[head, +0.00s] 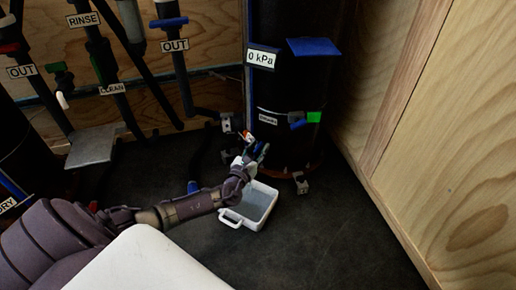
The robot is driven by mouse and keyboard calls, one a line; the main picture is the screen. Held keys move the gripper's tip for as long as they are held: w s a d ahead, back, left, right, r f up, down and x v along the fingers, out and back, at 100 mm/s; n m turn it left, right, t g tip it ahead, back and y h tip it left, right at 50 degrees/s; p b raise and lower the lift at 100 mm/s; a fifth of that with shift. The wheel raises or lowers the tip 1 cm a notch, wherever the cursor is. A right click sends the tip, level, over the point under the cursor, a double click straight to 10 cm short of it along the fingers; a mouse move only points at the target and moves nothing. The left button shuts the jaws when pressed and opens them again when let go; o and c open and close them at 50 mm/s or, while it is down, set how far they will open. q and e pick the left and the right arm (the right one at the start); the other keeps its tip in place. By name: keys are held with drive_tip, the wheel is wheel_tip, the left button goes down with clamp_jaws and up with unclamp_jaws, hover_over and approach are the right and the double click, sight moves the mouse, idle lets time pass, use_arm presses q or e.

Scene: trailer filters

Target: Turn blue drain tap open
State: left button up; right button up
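My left gripper (255,152) is low in front of the black filter cylinder (276,85) in the head view. Its fingers are small and partly overlapped by the wrist, so I cannot tell if they are open or shut. A small blue tap handle (298,124) with a green part beside it sits on the lower cylinder, right of a small label too blurred to read surely. The gripper is below and left of this handle, seemingly apart from it. Another blue piece (193,187) shows low behind my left forearm. My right gripper is out of view.
A white tub (262,222) with a handle stands on the dark floor under my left gripper. Pipes with "RINSE" (83,20) and "OUT" labels, one with a blue handle (168,22), line the left wall. A wooden wall (465,150) closes the right. Floor at front right is clear.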

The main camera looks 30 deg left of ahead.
use_arm(q)
drive_tip(key=shift+s, duration=0.15)
drive_tip(key=s+d, duration=0.1)
drive_tip(key=s, duration=1)
drive_tip(key=shift+s+d, duration=0.3)
drive_tip(key=shift+d, duration=0.05)
